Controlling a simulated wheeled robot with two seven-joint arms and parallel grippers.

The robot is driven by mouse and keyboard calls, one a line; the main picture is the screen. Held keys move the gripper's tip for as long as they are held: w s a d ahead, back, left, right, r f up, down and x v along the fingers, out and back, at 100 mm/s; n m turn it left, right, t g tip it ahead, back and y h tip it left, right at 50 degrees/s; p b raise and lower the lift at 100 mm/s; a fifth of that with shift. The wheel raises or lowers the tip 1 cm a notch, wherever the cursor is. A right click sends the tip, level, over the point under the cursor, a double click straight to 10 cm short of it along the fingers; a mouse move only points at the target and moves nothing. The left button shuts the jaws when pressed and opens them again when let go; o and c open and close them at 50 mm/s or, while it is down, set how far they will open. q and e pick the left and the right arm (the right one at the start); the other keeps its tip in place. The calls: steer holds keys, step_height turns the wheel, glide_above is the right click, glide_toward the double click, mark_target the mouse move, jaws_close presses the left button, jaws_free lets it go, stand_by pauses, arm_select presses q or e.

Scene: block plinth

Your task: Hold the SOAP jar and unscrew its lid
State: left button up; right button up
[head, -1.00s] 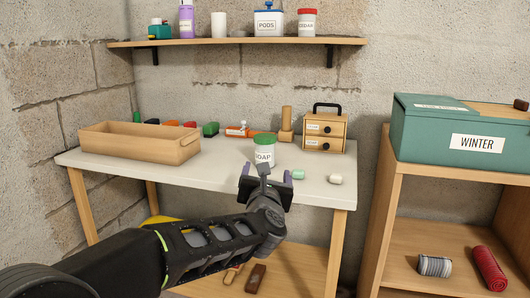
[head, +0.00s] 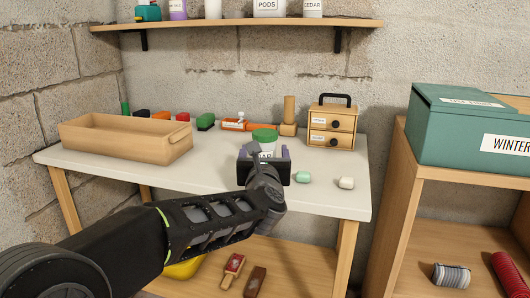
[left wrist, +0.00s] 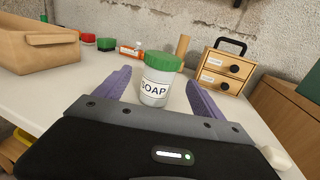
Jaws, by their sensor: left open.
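The SOAP jar (left wrist: 156,87) is white with a green lid (left wrist: 163,61) and a black-on-white label. It stands upright on the white table, its lid on. In the head view the jar's green lid (head: 264,135) shows above my left gripper (head: 264,160), which hides most of the jar's body. My left gripper is open, its purple fingers to either side of the jar in the left wrist view (left wrist: 157,88). The fingertips look near the jar, and I cannot tell whether they touch it. My right gripper is not in view.
A wooden tray (head: 128,143) stands on the table's left. A small drawer box (head: 331,130) and a wooden post (head: 289,112) stand behind. A mint piece (head: 302,177) and a white piece (head: 346,183) lie right of the gripper. A shelf (head: 240,25) hangs above.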

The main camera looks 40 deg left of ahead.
mark_target(265, 145)
arm_select(q)
steer(key=shift+x, duration=0.95)
steer(key=x, duration=0.5)
steer(key=shift+w+f, duration=0.15)
steer(key=shift+w, duration=0.05)
steer(key=shift+c, duration=0.3)
steer(key=c, duration=1.3)
step_height(265, 145, up, 10)
steer(key=p, duration=0.4)
